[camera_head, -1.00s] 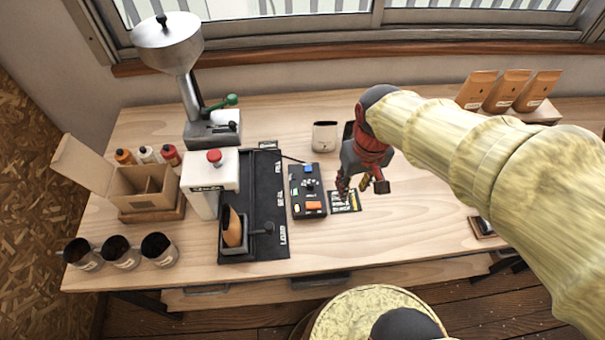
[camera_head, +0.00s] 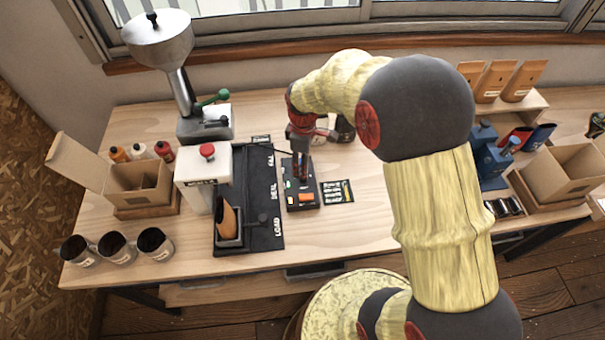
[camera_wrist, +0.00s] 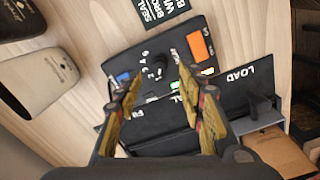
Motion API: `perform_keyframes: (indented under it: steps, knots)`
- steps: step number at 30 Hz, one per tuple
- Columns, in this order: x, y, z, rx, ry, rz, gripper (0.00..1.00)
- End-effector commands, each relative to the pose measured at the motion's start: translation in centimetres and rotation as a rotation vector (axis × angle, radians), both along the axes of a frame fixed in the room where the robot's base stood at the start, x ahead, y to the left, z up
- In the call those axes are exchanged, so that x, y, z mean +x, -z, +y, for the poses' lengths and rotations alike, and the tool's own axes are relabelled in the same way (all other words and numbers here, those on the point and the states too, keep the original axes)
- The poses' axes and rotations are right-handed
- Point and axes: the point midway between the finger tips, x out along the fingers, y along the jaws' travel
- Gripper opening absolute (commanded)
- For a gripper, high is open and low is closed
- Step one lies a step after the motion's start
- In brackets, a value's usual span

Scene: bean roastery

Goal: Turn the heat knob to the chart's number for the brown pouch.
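The black control box (camera_head: 313,203) lies on the table. In the wrist view its face (camera_wrist: 175,48) shows a small dark knob (camera_wrist: 158,68) with white marks around it, an orange switch (camera_wrist: 201,45) and a blue button (camera_wrist: 123,77). The knob's setting is too small to read. The black chart card (camera_head: 338,191) lies right of the box; the wrist view shows only part of it (camera_wrist: 160,10). A brown pouch (camera_head: 229,222) stands in the black holder at the LOAD mark. My gripper (camera_head: 302,178) is above the box, open and empty, its fingers (camera_wrist: 162,95) apart.
A metal hopper (camera_head: 160,40) stands behind. Blue devices (camera_head: 488,160) and an open carton (camera_head: 565,175) are at right.

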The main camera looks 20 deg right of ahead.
Motion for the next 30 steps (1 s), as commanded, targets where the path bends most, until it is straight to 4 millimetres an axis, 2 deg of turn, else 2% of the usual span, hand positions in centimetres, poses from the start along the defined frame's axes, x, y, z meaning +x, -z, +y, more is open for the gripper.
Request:
perform_keyframes:
  steps: [3,10,21,30]
  knots:
    - [-0.1,2.2,0.0,0.0,0.001,0.004,0.39]
    - [0.0,4.7,0.0,0.001,0.002,0.001,0.39]
    - [0.0,5.2,0.0,0.0,0.002,0.0,0.39]
    - [0.0,5.2,0.0,0.0,0.002,0.0,0.22]
